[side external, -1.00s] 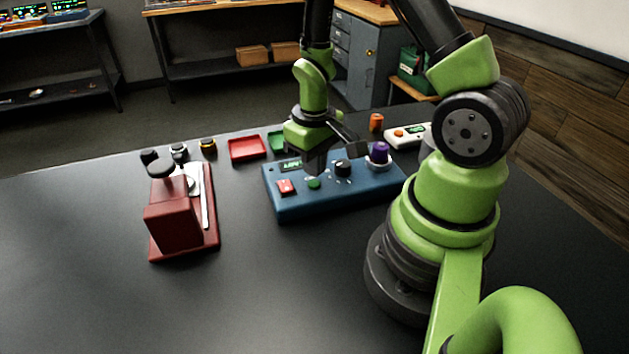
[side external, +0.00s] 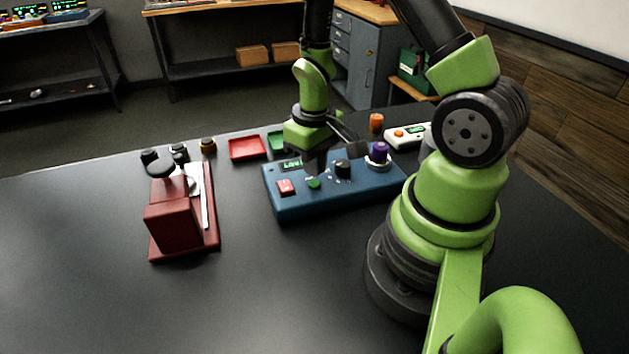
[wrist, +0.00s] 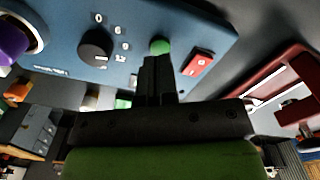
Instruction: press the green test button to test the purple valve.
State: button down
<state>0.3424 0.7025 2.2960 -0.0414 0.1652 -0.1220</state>
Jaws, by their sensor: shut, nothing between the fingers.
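The blue test box (side external: 300,206) stands on the dark table. Its green button (side external: 314,184) sits between a red rocker switch (side external: 286,187) and a black dial (side external: 343,168). The purple valve (side external: 379,151) sits in a pale ring at the box's right end. My gripper (side external: 312,174) is shut and empty, pointing down at the green button. In the wrist view the fingertips (wrist: 158,60) overlap the edge of the green button (wrist: 160,46); I cannot tell whether they touch it. The purple valve (wrist: 12,42) shows at the left edge there. The small display (side external: 291,164) is lit green.
A red brewer-like fixture (side external: 174,222) stands to the left. Red (side external: 248,148) and green (side external: 276,141) trays lie behind the box, with several small caps to their left. A white device (side external: 405,136) and an orange piece (side external: 376,122) are at the back right. The front table is clear.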

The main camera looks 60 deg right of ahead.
aim_at(314, 183)
jog(key=shift+f, duration=0.15)
jog(key=shift+f, duration=1.15)
dwell(0.4)
jog(key=shift+r, duration=2.25)
jog(key=shift+r, duration=3)
